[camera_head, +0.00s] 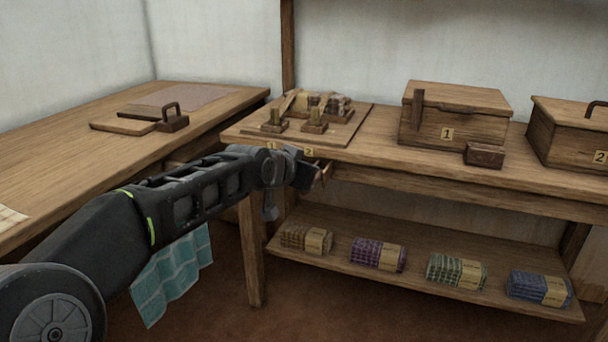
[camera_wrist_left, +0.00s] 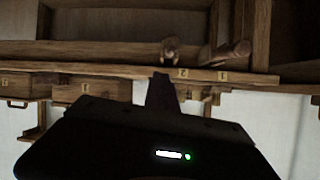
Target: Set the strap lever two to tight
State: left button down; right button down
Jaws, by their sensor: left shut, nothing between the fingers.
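The strap lever two (camera_head: 324,171) is a small wooden handle under the front edge of the bench, below the tag marked 2 (camera_head: 309,152). In the left wrist view, which looks upside down, it is the short wooden peg (camera_wrist_left: 170,50) just beyond my fingers. Another wooden lever (camera_wrist_left: 232,52) sits to its right there, lying slanted; my arm hides it in the head view. My left gripper (camera_head: 308,176) is shut and empty close to lever two; I cannot tell whether they touch. It also shows in the wrist view (camera_wrist_left: 161,80). My right gripper is out of view.
Two pegged blocks stand on a board (camera_head: 345,132) above the lever. A box marked 1 (camera_head: 450,115) and a box marked 2 (camera_head: 570,130) stand to the right. A lower shelf (camera_head: 420,278) holds several cloth bundles. A side table (camera_head: 60,155) is at left.

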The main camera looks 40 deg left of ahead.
pick_arm(q)
jog(key=s+d+f, duration=0.2)
jog(key=s+f, duration=0.1)
jog(key=s, duration=0.5)
jog(key=shift+d+f+p, duration=0.15)
jog(key=shift+f+p, duration=0.15)
jog(key=shift+p, duration=0.15)
